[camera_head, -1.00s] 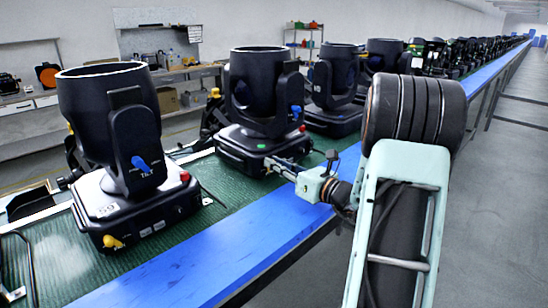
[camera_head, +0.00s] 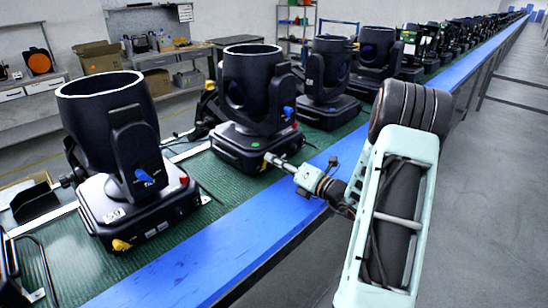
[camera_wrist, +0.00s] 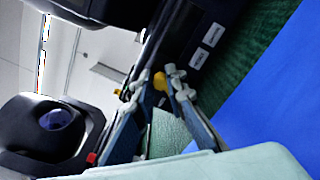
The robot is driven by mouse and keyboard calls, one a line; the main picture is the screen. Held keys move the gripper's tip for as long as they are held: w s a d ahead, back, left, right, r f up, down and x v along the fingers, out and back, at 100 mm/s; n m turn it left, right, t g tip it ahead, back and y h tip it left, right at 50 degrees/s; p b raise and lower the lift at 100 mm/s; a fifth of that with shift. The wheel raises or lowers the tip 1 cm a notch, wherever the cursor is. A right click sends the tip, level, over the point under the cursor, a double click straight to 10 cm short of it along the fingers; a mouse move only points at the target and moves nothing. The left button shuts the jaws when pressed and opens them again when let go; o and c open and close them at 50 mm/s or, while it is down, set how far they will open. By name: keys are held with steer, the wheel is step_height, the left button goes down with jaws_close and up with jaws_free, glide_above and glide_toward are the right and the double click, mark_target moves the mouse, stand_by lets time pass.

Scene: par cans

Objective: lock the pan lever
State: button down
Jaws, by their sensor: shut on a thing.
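The black par can (camera_head: 248,85) second in the row stands upright on its base, at the far end of my arm. My gripper (camera_head: 272,159) reaches the front of that base, low down. In the wrist view my gripper (camera_wrist: 160,78) has its two pale fingertips shut on a small yellow pan lever (camera_wrist: 160,83) beside the black base with white labels. In the head view that lever is hidden by the gripper. The nearest par can (camera_head: 108,130) has a similar yellow lever (camera_head: 121,244) at its front corner and a blue lever (camera_head: 144,175) on its yoke arm.
Several more par cans (camera_head: 326,75) run back along the green-topped line. A blue edge strip (camera_head: 225,258) borders it. Grey floor (camera_head: 490,200) is clear on the right. Workbenches (camera_head: 165,60) with boxes stand behind at left.

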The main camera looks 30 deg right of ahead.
stand_by(0.4)
steer(key=c, duration=1.9)
jaws_free()
steer(key=shift+c, duration=0.2)
steer(key=v, duration=1.2)
